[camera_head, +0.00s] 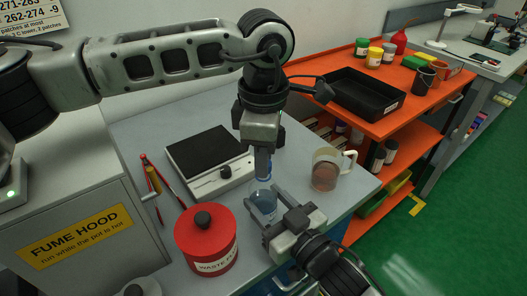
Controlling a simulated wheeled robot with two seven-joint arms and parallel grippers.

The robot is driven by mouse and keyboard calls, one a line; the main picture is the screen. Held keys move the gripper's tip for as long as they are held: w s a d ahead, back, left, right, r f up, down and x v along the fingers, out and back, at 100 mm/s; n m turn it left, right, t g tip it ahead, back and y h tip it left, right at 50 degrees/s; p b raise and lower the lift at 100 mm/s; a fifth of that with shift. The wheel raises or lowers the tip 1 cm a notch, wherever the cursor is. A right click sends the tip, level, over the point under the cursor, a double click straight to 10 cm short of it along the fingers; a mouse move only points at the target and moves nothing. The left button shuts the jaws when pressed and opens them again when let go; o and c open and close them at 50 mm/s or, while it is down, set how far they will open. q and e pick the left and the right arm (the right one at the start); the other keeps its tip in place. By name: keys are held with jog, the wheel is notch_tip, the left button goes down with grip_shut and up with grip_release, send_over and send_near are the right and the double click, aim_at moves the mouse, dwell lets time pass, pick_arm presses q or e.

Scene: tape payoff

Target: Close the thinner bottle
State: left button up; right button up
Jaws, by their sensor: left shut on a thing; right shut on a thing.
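The thinner bottle (263,206), clear with bluish contents, stands upright on the grey bench. My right gripper (268,215) comes in from the lower right and is shut on the bottle's body. My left gripper (263,172) points straight down over the bottle's mouth and is shut on the small cap, which its fingers mostly hide. The cap is at the bottle's top; I cannot tell whether it is seated or turned tight.
A red waste can (207,258) with a black knob stands left of the bottle. A hotplate (209,160) is behind it, and a beaker (327,171) with brownish contents is to the right. Red-handled tools (152,181) lie left. An orange shelf (395,122) holds a black tray (352,95).

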pick_arm(q)
jog(key=shift+f, duration=0.4)
jog(key=m, duration=1.3)
jog(key=shift+m, duration=0.3)
jog(key=m, duration=1.1)
jog(key=shift+m, duration=0.3)
jog(key=m, duration=0.4)
